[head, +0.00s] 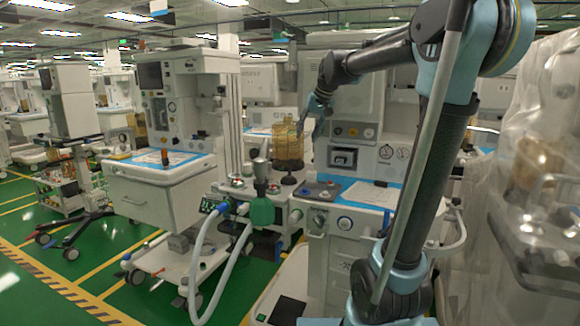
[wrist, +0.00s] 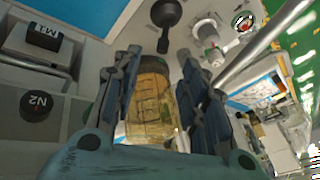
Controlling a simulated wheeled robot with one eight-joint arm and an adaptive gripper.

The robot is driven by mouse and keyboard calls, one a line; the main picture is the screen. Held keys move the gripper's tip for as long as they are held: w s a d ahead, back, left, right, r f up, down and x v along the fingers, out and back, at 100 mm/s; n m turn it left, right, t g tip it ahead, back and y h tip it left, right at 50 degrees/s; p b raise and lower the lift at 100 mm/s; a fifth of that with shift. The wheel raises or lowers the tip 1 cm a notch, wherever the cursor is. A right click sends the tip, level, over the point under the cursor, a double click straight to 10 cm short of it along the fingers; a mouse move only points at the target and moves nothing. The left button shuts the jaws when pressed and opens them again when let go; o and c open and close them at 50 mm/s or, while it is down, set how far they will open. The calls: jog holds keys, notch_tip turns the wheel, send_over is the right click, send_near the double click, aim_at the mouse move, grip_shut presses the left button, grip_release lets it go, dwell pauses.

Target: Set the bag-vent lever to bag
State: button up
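My gripper (head: 317,106) is raised beside the upper right of an amber clear canister (head: 288,140) on the middle machine. In the wrist view its two dark blue fingers (wrist: 168,95) stand apart, with the amber canister (wrist: 152,98) showing between them. I cannot tell from these views whether they touch it. A black round-topped knob on a stem (wrist: 166,14) stands beyond the fingertips. No part is clearly readable as the bag-vent lever, so its position cannot be told.
A green and steel fitting (head: 261,205) with white hoses (head: 205,250) stands left of the worktop. A blue-edged worktop (head: 368,194) lies below my arm. A plastic-covered machine (head: 530,190) stands right.

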aim_at(293, 162)
jog(key=x, duration=1.1)
jog(key=a+x, duration=0.1)
jog(key=x, duration=0.5)
jog(key=shift+w+a, duration=0.1)
jog(key=shift+w, duration=0.2)
jog(key=shift+c, duration=0.6)
grip_shut()
